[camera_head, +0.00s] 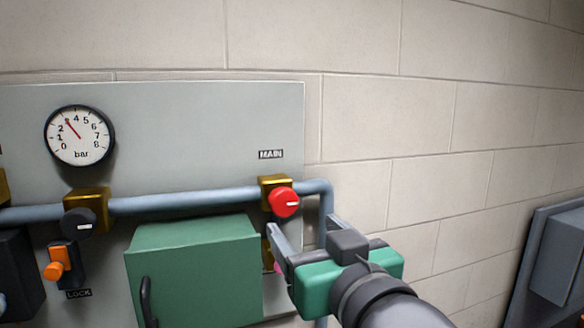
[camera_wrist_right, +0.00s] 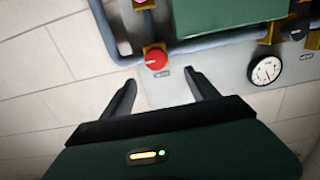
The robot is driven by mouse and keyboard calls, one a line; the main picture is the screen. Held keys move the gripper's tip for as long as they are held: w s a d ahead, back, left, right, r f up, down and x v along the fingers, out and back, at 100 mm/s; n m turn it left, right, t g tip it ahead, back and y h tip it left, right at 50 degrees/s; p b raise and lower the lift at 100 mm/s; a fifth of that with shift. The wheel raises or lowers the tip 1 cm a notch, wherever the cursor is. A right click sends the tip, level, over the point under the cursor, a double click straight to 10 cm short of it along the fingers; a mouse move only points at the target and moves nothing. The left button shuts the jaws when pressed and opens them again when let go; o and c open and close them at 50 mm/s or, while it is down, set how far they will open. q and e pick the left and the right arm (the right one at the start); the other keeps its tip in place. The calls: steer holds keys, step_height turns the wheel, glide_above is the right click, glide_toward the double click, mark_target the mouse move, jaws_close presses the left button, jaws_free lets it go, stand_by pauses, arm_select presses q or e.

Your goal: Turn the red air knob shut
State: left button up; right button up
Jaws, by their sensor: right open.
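The red air knob (camera_head: 284,202) sits on a brass valve block (camera_head: 275,183) on the blue-grey pipe, under a label reading MAIN. A white mark on the knob points right in the head view. My right gripper (camera_head: 303,232) is open and empty just below and to the right of the knob. In the right wrist view the red knob (camera_wrist_right: 155,60) lies ahead, between the lines of the two open fingers (camera_wrist_right: 163,88), and apart from them. My left gripper is not in view.
A green box (camera_head: 195,265) with a dark handle stands out left of my right gripper. A black knob (camera_head: 79,222), an orange lever (camera_head: 57,268) labelled LOCK and a bar gauge (camera_head: 80,135) are further left. A grey panel (camera_head: 558,262) is at far right.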

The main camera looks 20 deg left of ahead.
steer(key=b, duration=0.2)
glide_toward(285, 203)
steer(key=x, duration=0.4)
steer(key=shift+a+f, duration=0.35)
steer(key=shift+a, duration=0.05)
steer(key=w, duration=0.2)
steer(key=w+a+b, duration=0.1)
steer(key=w, duration=0.1)
steer(key=shift+w+r, duration=0.15)
steer(key=shift+r, duration=0.05)
steer(key=shift+w+r, duration=0.1)
steer(key=shift+w, duration=0.1)
steer(key=shift+s+a+r, duration=0.15)
steer(key=shift+s+a, duration=0.15)
steer(key=shift+s, duration=0.1)
steer(key=shift+s+a, duration=0.1)
steer(key=shift+a, duration=0.1)
steer(key=shift+c, duration=1.2)
steer(key=shift+a, duration=0.1)
steer(key=shift+c, duration=1.3)
steer(key=shift+w+d, duration=0.3)
steer(key=shift+d, duration=0.05)
steer(key=c, duration=0.7)
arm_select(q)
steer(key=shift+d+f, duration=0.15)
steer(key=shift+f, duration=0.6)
arm_select(e)
steer(key=shift+s+a, duration=0.1)
steer(key=shift+a, duration=0.05)
steer(key=shift+c, duration=0.7)
